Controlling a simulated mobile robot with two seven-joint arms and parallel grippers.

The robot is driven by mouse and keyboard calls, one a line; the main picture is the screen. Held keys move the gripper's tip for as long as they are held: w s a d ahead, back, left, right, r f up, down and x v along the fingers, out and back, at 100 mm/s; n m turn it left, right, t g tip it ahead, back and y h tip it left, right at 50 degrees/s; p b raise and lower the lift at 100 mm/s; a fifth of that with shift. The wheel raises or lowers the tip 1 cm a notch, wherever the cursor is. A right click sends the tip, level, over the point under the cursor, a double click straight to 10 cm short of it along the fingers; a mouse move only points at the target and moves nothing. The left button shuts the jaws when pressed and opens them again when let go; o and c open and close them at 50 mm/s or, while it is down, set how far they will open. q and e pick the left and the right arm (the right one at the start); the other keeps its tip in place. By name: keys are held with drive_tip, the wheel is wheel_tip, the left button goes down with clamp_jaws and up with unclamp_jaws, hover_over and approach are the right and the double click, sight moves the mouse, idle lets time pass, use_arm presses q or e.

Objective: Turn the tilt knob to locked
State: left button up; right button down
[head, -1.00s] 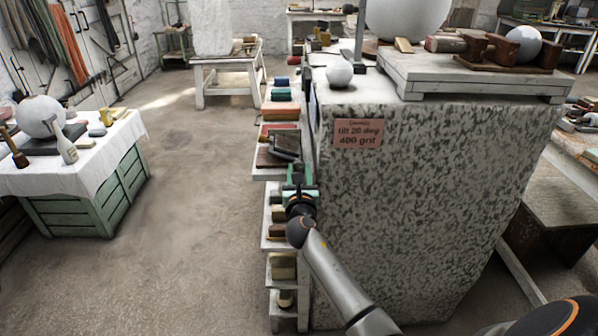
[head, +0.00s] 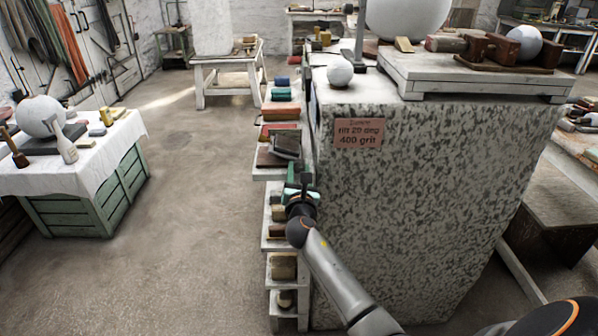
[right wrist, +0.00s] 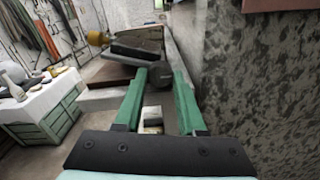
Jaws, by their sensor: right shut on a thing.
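My right gripper (head: 303,180) has green fingers and is at the left side of the speckled stone block, beside the shelves. In the right wrist view, its fingertips (right wrist: 161,76) are shut on a small dark round knob (right wrist: 160,79). The fingers hide most of the knob, and I cannot read any mark or locked position on it. A dark tilted plate (right wrist: 135,50) is just beyond the knob; it also shows in the head view (head: 286,145). My left gripper is not in view.
The speckled stone block (head: 420,200) bears a pink placard (head: 359,133) reading "tilt 20 deg 400 grit". Open floor (head: 190,230) lies further left.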

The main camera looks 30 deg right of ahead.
drive_tip(key=c, duration=0.5)
unclamp_jaws()
drive_tip(key=v, duration=1.2)
drive_tip(key=shift+s+p, duration=0.3)
drive_tip(key=shift+p, duration=0.15)
drive_tip(key=shift+a, duration=0.1)
